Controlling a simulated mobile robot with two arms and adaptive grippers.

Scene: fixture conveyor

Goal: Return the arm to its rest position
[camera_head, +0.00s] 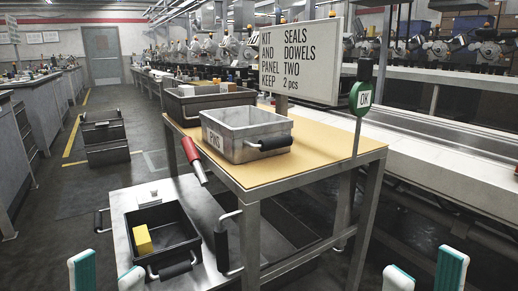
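My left gripper (107,275) shows at the bottom left edge, its two white-and-teal fingertips apart with nothing between them. My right gripper (425,275) shows at the bottom right edge, also with its fingertips apart and empty. Both are in the near foreground, in front of the table and the cart, and touch nothing that I can see. The arms behind the fingertips are out of the picture.
A grey bin labelled PINS (218,141) stands on the yellow-topped table (330,150), with a dark bin (186,108) behind it. A low cart (120,205) carries a black tray (190,240) holding a yellow block (143,239). Floor is open at left.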

